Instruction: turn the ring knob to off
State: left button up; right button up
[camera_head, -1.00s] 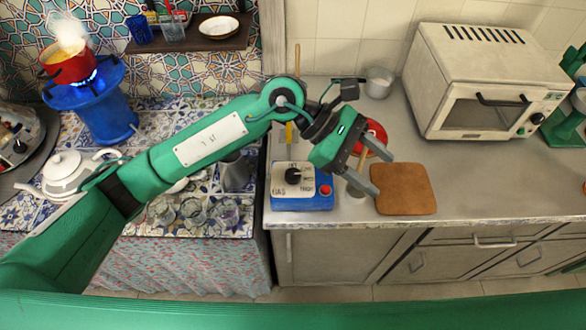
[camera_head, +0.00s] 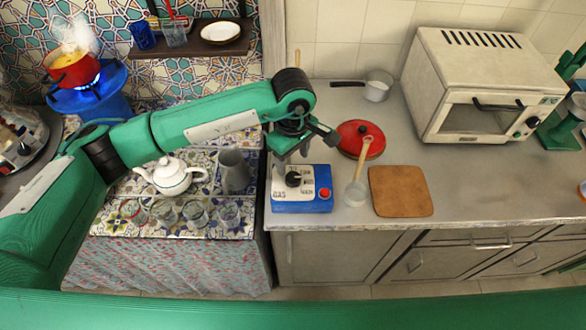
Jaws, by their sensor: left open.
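A blue gas control box (camera_head: 318,204) with a white, partly lettered panel sits at the counter's left front. The black ring knob (camera_head: 293,179) is on that panel, beside a red button (camera_head: 325,193). My left gripper (camera_head: 291,165) is open and points down just above and behind the knob. It hides the panel's upper part, and I cannot tell whether it touches the knob. A blue burner (camera_head: 101,105) at the far left shows a lit flame under a steaming red pot (camera_head: 72,69). My right gripper is not in view.
A red lid (camera_head: 352,132), a ladle (camera_head: 354,192) and a wooden board (camera_head: 400,191) lie right of the box. A white oven (camera_head: 480,85) stands behind right. A white teapot (camera_head: 172,178), grey pitcher (camera_head: 233,171) and several glasses stand left, under my arm.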

aim_at(293, 176)
pick_arm(q)
notch_tip(293, 176, down, 6)
jog(key=shift+r+p, duration=0.1)
jog(key=shift+p, duration=0.7)
jog(key=shift+f, duration=0.6)
jog(key=c, duration=1)
